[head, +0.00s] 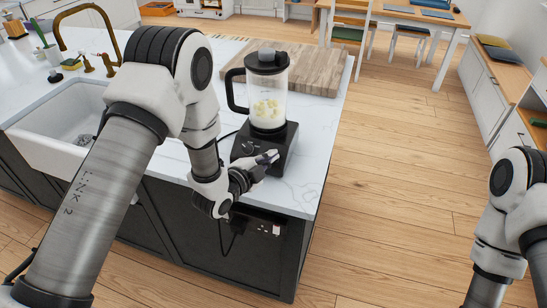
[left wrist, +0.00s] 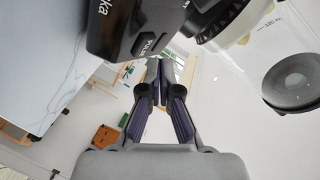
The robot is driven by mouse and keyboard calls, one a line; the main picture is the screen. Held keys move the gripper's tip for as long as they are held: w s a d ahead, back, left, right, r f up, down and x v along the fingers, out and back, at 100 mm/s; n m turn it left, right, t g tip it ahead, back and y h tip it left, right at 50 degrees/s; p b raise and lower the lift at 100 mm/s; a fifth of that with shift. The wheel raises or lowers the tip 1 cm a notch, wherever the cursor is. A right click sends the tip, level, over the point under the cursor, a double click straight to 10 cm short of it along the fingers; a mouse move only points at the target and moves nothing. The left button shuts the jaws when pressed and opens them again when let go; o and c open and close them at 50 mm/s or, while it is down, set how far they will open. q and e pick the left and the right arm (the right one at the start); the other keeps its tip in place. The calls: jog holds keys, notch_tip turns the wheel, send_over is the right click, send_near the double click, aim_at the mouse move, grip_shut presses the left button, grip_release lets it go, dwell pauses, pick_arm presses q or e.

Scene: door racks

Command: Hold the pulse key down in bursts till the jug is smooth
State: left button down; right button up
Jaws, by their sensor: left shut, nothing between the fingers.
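The blender's clear jug (head: 267,92) has a dark lid and handle and stands upright on its black base (head: 280,148). Pale yellow chunks (head: 267,109) sit in whitish contents low in the jug. My left gripper (head: 270,157) is shut and empty, right at the front of the base. In the left wrist view, its closed fingertips (left wrist: 158,66) lie close to the key marked PULSE (left wrist: 153,44) on the black base (left wrist: 118,28). I cannot tell whether they touch the key. The jug (left wrist: 240,55) shows tilted there. My right gripper is out of view.
The blender stands near the right end of the white marble counter (head: 302,178). A wooden board (head: 315,70) lies behind it. The sink (head: 60,125) and brass tap (head: 88,12) are at the left. A socket panel (head: 262,226) is below the counter edge.

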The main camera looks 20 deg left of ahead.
pick_arm(q)
jog(key=shift+f, duration=0.1)
dwell(0.3)
jog(key=shift+w+f+b, duration=0.25)
jog(key=shift+b, duration=0.2)
jog(key=shift+w+f+b, duration=0.2)
jog(key=shift+f+b, duration=0.1)
jog(key=shift+b, duration=0.05)
dwell(0.4)
dwell(4.3)
jog(key=shift+s+r+p, duration=0.35)
jog(key=shift+s+r, duration=0.1)
jog(key=shift+r, duration=0.2)
